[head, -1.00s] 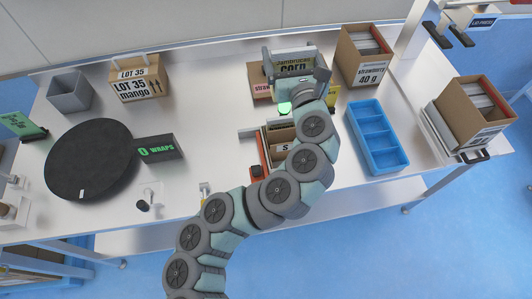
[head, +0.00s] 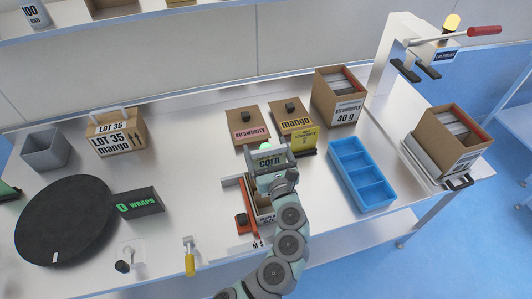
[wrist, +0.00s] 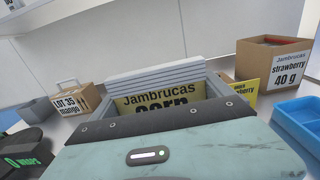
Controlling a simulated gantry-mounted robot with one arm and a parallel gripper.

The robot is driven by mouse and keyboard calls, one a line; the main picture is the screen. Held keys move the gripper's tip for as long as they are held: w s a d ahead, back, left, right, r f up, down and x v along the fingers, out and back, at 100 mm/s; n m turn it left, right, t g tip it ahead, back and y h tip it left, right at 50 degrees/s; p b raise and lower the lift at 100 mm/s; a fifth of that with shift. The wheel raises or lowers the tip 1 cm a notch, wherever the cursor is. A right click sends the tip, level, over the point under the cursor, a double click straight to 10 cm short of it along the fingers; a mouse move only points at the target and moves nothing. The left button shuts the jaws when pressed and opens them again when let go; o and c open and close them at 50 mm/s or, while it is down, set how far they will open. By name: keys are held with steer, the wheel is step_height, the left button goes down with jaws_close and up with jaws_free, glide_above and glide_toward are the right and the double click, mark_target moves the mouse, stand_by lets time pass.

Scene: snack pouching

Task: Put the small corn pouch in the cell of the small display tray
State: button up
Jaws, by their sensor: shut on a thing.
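My gripper (head: 270,158) is shut on a yellow corn pouch (wrist: 158,103), whose "Jambrucas corn" print shows between the jaws in the wrist view. In the head view only part of the pouch's print shows, and my gripper and arm cover much of it. The gripper is over a small sectioned holder (head: 263,212) with size letters near its front, largely hidden by my arm. A blue tray (head: 333,150) with three empty-looking cells lies to the right. I cannot tell from its looks which one is the small display tray.
A strawberry 40 g carton (head: 347,110) stands behind the blue tray. A black turntable (head: 65,220) and wraps box (head: 137,203) are left.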

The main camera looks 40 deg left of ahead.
steer(key=shift+f, duration=0.65)
steer(key=shift+f, duration=0.6)
steer(key=o, duration=1.5)
